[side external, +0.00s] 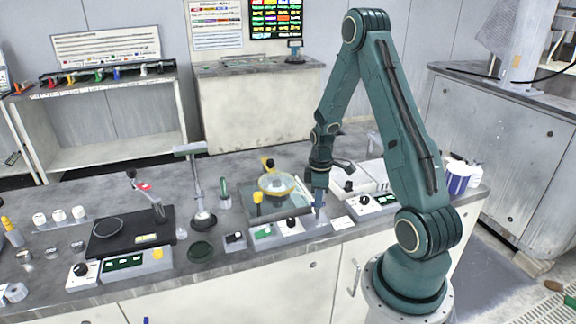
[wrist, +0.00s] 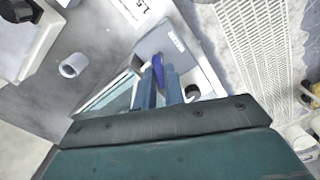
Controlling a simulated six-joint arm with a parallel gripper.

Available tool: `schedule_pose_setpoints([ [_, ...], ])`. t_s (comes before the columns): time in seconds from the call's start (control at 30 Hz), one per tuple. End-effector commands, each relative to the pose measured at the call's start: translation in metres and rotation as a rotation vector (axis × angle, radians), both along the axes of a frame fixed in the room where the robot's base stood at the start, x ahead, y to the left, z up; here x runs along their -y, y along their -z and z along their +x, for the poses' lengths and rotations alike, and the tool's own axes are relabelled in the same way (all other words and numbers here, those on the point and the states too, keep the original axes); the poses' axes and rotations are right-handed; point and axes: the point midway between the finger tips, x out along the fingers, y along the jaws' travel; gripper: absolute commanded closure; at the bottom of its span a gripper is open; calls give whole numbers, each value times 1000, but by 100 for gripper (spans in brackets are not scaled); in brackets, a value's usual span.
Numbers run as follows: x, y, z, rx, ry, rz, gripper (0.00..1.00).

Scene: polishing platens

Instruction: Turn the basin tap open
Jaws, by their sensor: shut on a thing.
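My gripper (wrist: 160,80) points down in the wrist view, with its two blue-grey fingers shut on a dark blue piece, which looks like the tap lever (wrist: 158,66). The lever lies between the fingertips, beside a grey block (wrist: 168,44) with a small label. In the side view my gripper (side external: 319,203) is low at the front of the bench, just right of the platen unit with a yellowish round disc (side external: 277,184). The tap is too small and too covered by my gripper to make out there. How far the lever is turned cannot be told.
A white control box (side external: 378,203) stands close on the right, and a blue-and-white tub (side external: 459,180) beyond it. On the left are a black platen unit (side external: 125,232) and a tall stand (side external: 198,185). The front bench edge is close to my gripper.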

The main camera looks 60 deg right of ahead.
Motion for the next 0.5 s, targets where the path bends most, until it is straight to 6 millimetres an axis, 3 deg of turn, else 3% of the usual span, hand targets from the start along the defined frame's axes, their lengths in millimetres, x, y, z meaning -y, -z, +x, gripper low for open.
schedule_pose_setpoints([
  [0.5, 0, -1, 1, 2, -337, -1, 100],
])
